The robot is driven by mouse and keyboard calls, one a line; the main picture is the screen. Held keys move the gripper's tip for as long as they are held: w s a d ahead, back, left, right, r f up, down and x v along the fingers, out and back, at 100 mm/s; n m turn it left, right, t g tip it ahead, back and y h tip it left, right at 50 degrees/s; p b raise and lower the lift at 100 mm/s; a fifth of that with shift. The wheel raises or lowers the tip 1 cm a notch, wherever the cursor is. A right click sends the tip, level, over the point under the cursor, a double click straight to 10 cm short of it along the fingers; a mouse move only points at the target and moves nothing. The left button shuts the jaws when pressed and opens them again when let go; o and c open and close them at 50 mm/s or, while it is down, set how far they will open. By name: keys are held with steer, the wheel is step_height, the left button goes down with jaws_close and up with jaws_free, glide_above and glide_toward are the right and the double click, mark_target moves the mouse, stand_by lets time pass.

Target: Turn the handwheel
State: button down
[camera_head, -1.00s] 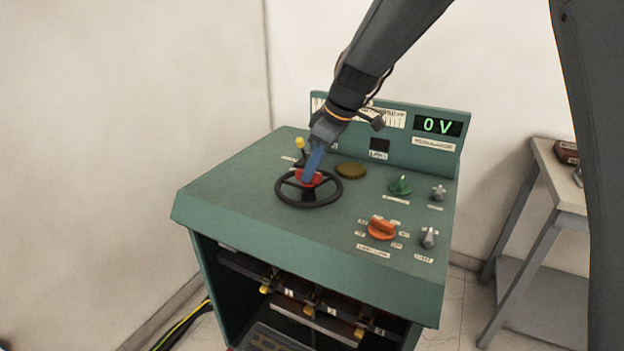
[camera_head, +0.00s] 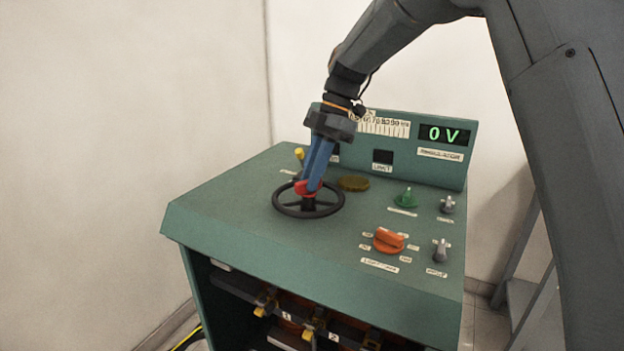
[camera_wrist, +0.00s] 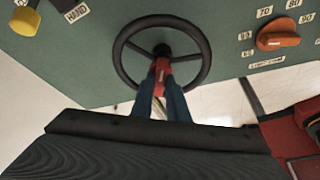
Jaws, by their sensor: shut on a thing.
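The black handwheel (camera_head: 287,212) lies flat on the sloping top of the green console. In the wrist view its rim and spokes (camera_wrist: 203,57) show ahead of my gripper.
The green console top (camera_head: 230,215) also bears an orange knob (camera_head: 388,240), a green knob (camera_head: 406,198), two grey switches (camera_head: 441,250), a yellow-tipped lever (camera_head: 299,154) and a brass disc (camera_head: 354,183). A wall stands at the left.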

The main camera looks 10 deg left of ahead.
steer(key=shift+w+a+n+g+h, duration=0.1)
steer(key=shift+n+g+h, duration=0.45)
steer(key=shift+n, duration=1.45)
steer(key=shift+h, duration=0.25)
steer(key=c, duration=1.7)
jaws_free()
steer(key=b+v, duration=0.1)
steer(key=v, duration=0.7)
